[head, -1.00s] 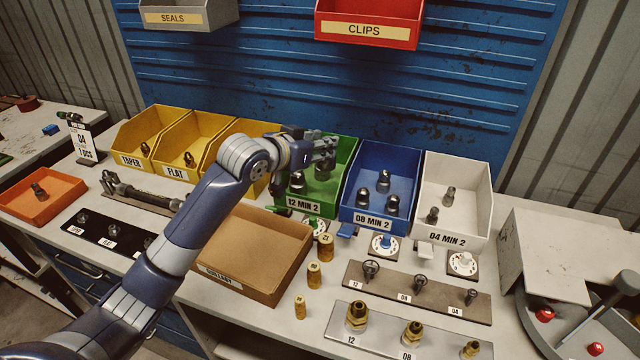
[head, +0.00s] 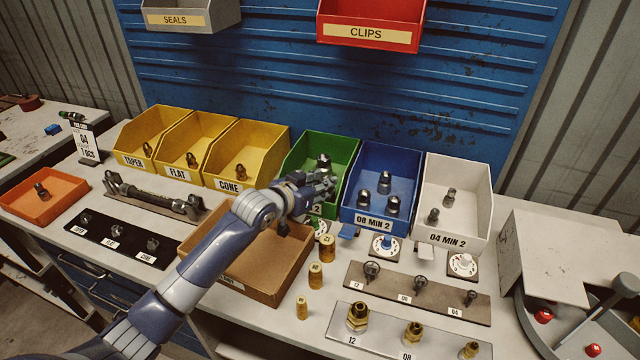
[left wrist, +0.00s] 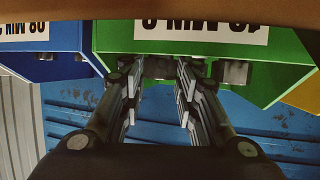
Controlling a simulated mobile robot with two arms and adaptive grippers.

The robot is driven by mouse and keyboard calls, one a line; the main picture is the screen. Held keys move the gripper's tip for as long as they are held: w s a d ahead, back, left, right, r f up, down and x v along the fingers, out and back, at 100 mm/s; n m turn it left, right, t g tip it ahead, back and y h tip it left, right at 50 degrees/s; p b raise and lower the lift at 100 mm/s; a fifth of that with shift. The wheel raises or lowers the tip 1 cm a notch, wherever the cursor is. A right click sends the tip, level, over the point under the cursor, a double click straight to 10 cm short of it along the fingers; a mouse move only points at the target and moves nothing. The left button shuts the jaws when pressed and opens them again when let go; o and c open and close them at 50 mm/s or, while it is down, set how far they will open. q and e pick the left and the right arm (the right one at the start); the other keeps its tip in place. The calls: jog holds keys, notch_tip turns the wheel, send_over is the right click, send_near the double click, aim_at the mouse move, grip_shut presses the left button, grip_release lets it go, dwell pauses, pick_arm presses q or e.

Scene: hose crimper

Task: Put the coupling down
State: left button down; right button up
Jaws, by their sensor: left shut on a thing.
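My left gripper (head: 318,187) is at the front of the green bin (head: 345,163), over its front wall and label. In the left wrist view its fingers (left wrist: 158,82) are shut on a small dark metal coupling (left wrist: 158,67), seen against the green bin. The head view does not clearly show the held coupling, as the fingers cover it. Another dark coupling (head: 323,166) stands in the green bin behind the gripper. The open brown tray (head: 285,284) lies below my left forearm and wrist. My right gripper is not in view.
The blue bin (head: 375,219) and white bin (head: 447,243) stand to the right, yellow bins (head: 229,185) to the left. Brass pieces (head: 315,276) stand right of the brown tray. An orange tray (head: 45,208) is at far left.

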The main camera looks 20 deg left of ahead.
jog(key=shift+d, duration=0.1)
pick_arm(q)
jog(key=c, duration=1.5)
grip_release()
jog(key=shift+f, duration=0.15)
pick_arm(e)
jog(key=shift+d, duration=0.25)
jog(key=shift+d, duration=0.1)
pick_arm(q)
jog(key=shift+r+b+v, duration=0.2)
jog(key=shift+b+v, duration=0.3)
jog(key=shift+v, duration=5.6)
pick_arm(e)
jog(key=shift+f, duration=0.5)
pick_arm(q)
jog(key=shift+w, duration=0.1)
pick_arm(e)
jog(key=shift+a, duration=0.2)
